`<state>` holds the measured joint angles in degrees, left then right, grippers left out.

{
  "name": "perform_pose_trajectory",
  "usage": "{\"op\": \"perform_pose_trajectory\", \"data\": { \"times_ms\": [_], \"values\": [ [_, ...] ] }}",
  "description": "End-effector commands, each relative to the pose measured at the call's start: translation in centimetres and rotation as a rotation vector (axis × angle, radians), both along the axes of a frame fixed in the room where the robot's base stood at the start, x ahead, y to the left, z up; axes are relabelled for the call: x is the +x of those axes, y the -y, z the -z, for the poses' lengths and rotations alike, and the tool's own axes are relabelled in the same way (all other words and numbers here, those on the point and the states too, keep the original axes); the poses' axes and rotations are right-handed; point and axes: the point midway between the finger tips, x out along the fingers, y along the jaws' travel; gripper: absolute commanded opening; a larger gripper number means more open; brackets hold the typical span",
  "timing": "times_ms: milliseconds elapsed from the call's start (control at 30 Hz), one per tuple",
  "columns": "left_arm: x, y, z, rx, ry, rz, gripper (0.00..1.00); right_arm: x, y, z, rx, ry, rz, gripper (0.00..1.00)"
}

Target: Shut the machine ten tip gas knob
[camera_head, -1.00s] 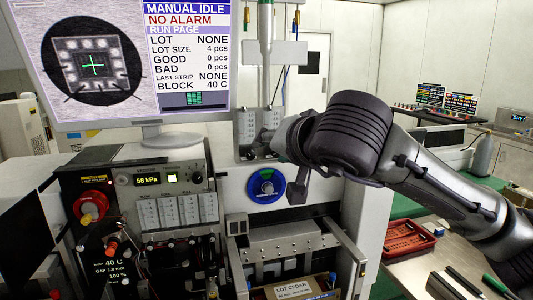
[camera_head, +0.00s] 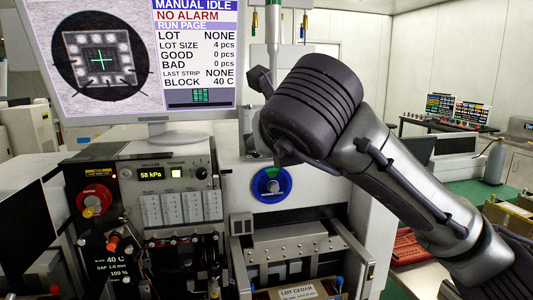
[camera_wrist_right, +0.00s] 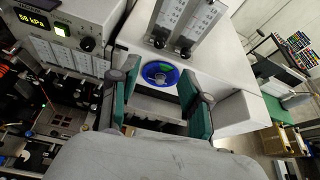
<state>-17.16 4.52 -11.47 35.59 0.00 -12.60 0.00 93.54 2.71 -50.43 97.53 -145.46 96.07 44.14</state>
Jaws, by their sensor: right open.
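A round blue dial with a silver knob at its centre and a green patch at its top (camera_head: 271,185) is on the white machine's front, below my right arm. In the right wrist view the dial (camera_wrist_right: 160,73) shows between the fingertips of my right gripper (camera_wrist_right: 160,70). The gripper is open, with nothing held, and contact with the knob cannot be seen. Two clear flow meters with dark knobs (camera_wrist_right: 158,42) (camera_wrist_right: 185,52) stand above the dial. In the head view my arm hides them and most of the gripper. No tip gas label is readable. My left gripper is out of view.
A control panel reading 58 kPa (camera_head: 160,174) with a red knob (camera_head: 94,200) is left of the dial. The monitor (camera_head: 140,60) stands above. A box marked LOT CEDAR (camera_head: 297,291) is below. A red tray (camera_head: 411,246) lies on the right.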

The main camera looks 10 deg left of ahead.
Motion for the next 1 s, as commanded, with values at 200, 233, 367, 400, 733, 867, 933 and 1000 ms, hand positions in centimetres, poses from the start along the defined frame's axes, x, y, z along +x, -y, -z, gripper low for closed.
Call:
{"op": "perform_pose_trajectory", "data": {
  "times_ms": [200,233,367,400,733,867,933,1000],
  "values": [
    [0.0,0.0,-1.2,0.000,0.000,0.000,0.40,2.2,-0.8,0.8,0.006,-0.009,0.004,0.47],
    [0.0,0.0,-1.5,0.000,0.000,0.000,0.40,2.7,-1.0,1.0,0.005,-0.009,0.004,0.47],
    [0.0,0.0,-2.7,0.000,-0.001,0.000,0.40,5.1,-1.9,2.0,0.004,-0.009,0.004,0.47],
    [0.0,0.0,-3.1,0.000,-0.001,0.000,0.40,5.9,-2.2,2.3,0.005,-0.008,0.004,0.47],
    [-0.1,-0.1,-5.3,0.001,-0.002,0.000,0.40,10.8,-4.0,4.5,0.005,-0.006,0.003,0.47],
    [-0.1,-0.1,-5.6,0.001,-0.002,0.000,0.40,11.6,-4.3,5.0,0.005,-0.003,0.002,0.47],
    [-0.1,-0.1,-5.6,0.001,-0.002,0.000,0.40,11.8,-4.4,5.2,0.004,-0.002,0.002,0.47],
    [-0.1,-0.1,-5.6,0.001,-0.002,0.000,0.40,11.9,-4.4,5.2,0.003,-0.001,0.002,0.47]
  ]
}}
